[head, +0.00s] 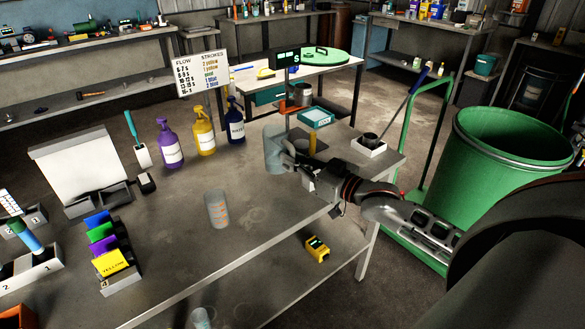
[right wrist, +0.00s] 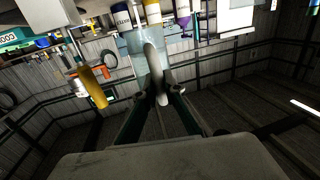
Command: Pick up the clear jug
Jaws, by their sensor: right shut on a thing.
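The clear jug (head: 274,148) is upright at the right part of the workbench, just left of my right gripper (head: 292,158). In the right wrist view, my right gripper (right wrist: 157,97) is shut on the jug's pale handle, and the clear body of the jug (right wrist: 138,62) shows behind it. I cannot tell whether the jug's base touches the bench. My left gripper is not in view.
A clear cup with orange marks (head: 217,208) stands on the workbench (head: 255,225). Purple (head: 169,145), yellow (head: 203,132) and blue (head: 235,121) bottles stand behind. A yellow cylinder (head: 312,142) is close right of the jug. A green barrel (head: 505,165) stands right.

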